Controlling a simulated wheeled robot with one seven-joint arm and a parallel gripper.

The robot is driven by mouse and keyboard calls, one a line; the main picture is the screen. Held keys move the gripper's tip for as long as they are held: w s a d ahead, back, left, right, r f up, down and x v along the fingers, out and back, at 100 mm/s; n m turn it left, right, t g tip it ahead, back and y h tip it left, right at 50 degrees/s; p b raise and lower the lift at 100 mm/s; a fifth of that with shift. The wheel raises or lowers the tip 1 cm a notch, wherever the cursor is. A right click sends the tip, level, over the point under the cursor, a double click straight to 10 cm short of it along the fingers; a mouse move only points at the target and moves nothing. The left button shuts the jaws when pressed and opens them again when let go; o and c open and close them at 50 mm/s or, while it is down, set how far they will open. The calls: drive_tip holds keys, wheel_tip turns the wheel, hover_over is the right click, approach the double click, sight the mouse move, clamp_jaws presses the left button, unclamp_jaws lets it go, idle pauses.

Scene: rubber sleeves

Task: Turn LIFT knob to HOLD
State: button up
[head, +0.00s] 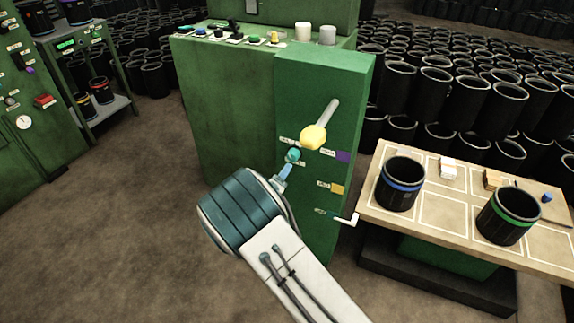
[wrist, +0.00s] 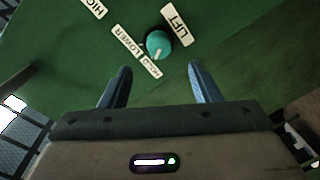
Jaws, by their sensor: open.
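The LIFT knob (wrist: 158,43) is a round teal knob on the green machine face, at the upper middle of the wrist view. It also shows in the head view (head: 292,155). Around it are a LIFT label (wrist: 179,25), a LOWER label (wrist: 127,41) and a small HOLD label (wrist: 151,67). In the head view my gripper (head: 283,177) is just below the knob.
A white crank handle (head: 346,219) juts out lower right. A wooden table (head: 430,232) with black sleeves stands at right. Open floor (head: 120,230) lies at left.

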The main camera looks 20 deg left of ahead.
drive_tip(key=s, duration=0.6)
drive_tip(key=shift+r, duration=0.25)
